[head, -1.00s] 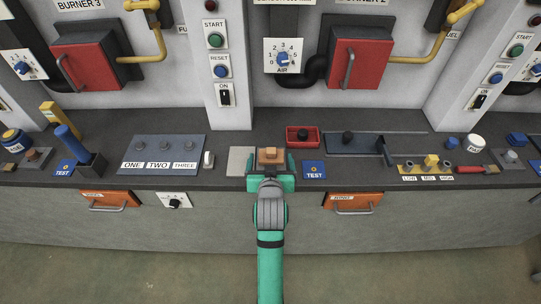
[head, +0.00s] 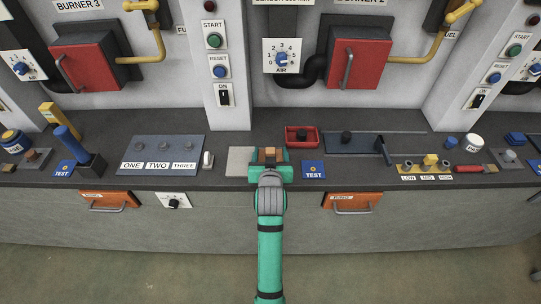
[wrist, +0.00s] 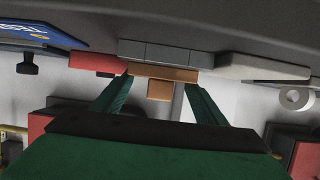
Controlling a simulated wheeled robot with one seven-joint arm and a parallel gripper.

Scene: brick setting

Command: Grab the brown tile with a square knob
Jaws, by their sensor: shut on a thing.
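The brown tile (head: 270,152) is at the front of the dark counter, partly hidden by my gripper (head: 270,160) in the head view. In the wrist view the tile (wrist: 165,72) shows as a thin slab with its square knob (wrist: 160,90) standing out from it. The two green fingers of my gripper (wrist: 158,84) lie on either side of the knob, their tips at the tile's edges. My gripper is shut on the tile. I cannot tell whether the tile is clear of the surface under it.
A pale plate (head: 238,160) lies just left of my gripper, and a blue TEST plate (head: 313,168) just right. A red tray (head: 302,136) stands behind to the right. A blue panel (head: 162,150) with several knobs is further left. Orange drawers (head: 353,202) are below the counter edge.

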